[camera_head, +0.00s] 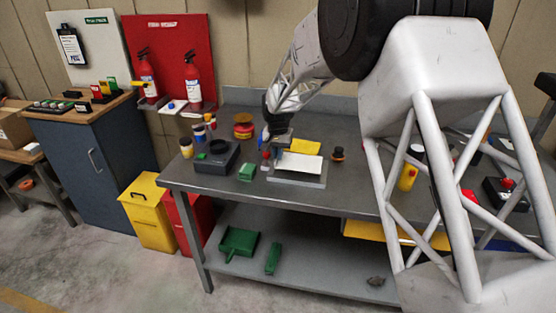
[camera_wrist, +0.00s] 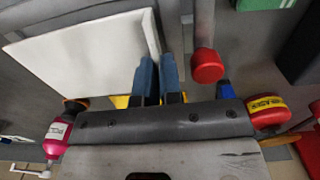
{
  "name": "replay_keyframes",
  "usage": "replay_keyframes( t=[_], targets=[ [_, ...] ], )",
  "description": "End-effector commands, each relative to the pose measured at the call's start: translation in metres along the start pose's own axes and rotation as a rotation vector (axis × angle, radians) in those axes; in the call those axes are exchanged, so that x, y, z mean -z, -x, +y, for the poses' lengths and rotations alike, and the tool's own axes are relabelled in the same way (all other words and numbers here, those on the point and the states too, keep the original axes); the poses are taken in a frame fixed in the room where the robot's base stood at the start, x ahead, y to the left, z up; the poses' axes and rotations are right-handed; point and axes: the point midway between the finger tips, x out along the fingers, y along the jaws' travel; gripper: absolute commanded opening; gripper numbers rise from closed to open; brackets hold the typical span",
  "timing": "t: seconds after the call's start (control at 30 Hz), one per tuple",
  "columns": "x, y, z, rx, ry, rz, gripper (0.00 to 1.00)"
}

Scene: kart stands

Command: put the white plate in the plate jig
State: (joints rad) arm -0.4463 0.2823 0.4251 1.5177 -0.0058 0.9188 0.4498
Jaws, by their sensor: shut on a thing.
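The white plate (camera_head: 299,164) is a flat rectangular sheet, and it fills the upper left of the wrist view (camera_wrist: 85,55). My gripper (camera_head: 277,150) is shut on the plate's edge at its left side in the head view. In the wrist view its two blue fingers (camera_wrist: 160,78) stand close together at the plate's near right corner. A grey flat block (camera_head: 310,183), apparently the plate jig, lies beneath the plate on the bench. The plate hides much of its top, and I cannot tell whether they touch.
A yellow sheet (camera_head: 305,147) is just behind the plate. A black knob-like item (camera_head: 338,154) is to the right. The bench front is clear.

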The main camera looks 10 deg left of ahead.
Motion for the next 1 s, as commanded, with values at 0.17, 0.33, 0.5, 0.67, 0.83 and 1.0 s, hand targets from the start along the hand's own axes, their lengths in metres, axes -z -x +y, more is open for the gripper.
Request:
replay_keyframes(
  t=[0.17, 0.33, 0.5, 0.67, 0.83, 1.0],
  targets=[
    [0.000, -0.019, 0.000, -0.001, 0.000, -0.001, 0.00],
    [0.000, -0.027, 0.000, 0.000, 0.000, 0.000, 0.00],
    [0.000, -0.027, 0.000, 0.000, 0.000, 0.000, 0.00],
    [0.000, -0.028, 0.000, 0.000, 0.000, 0.000, 0.00],
    [0.000, -0.030, 0.000, 0.000, 0.000, 0.000, 0.16],
    [0.000, -0.030, 0.000, 0.000, 0.000, 0.000, 0.16]
  ],
)
